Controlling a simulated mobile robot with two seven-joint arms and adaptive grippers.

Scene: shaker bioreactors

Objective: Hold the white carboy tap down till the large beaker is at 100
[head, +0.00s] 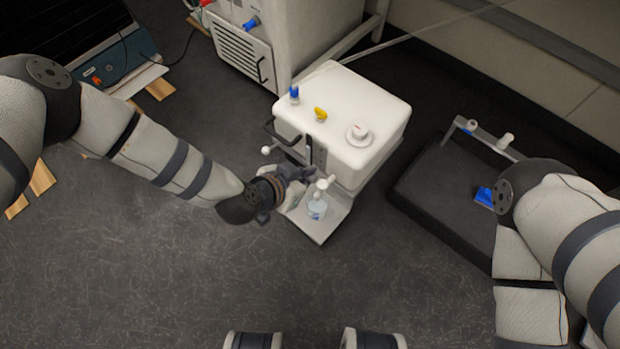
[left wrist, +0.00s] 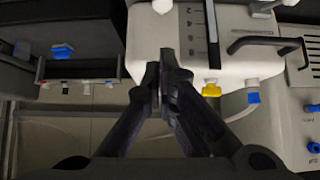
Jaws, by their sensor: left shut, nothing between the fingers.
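The white carboy (head: 378,105) stands in the middle of the head view, with its dark level strip on the front. A white tap (head: 325,183) sticks out low at its front. The beaker (head: 317,210) stands below the tap on a pale platform (head: 325,232); its level is too small to read. My left gripper (head: 306,174) is shut and empty, close to the carboy front beside the tap. Contact with the tap cannot be told. In the left wrist view the shut fingers (left wrist: 166,60) are near the carboy (left wrist: 150,45) and its scale strip (left wrist: 198,30). My right gripper is out of view.
A yellow cap (head: 320,114), a blue cap (head: 294,92) and a white lid (head: 359,134) sit on the carboy top. A dark shaker platform (head: 440,205) lies to the right. A white machine (head: 245,55) stands behind. The floor in front is clear.

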